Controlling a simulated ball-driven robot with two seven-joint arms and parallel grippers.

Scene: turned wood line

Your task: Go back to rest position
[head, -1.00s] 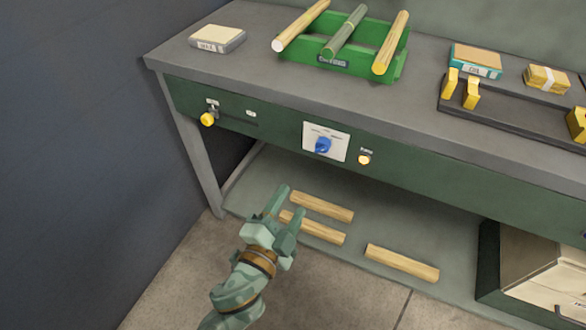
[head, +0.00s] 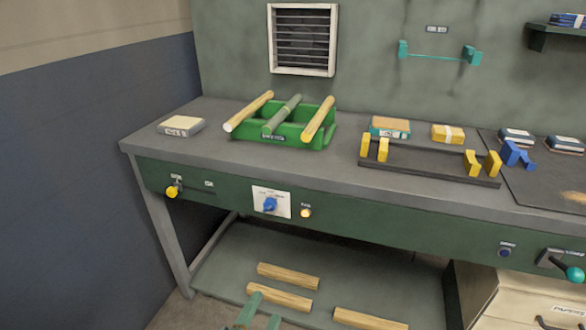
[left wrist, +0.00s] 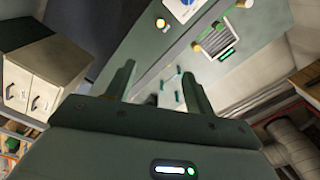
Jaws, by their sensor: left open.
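My left gripper (head: 261,311) shows only by its two green fingertips at the bottom edge of the head view, in front of the lower shelf (head: 228,270). The fingers stand apart, and I see nothing between them. The left wrist view shows the same open gripper (left wrist: 157,85) from behind, with both fingers apart and the bench beyond. The rest of the left arm is out of the head view. My right gripper is in neither view.
A workbench (head: 330,185) carries a green rack (head: 285,134) with three rods, a dark fixture (head: 430,163) with yellow supports, and small boxes. Several wooden pieces (head: 288,276) lie on the lower shelf. A drawer cabinet (head: 510,300) stands at the lower right.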

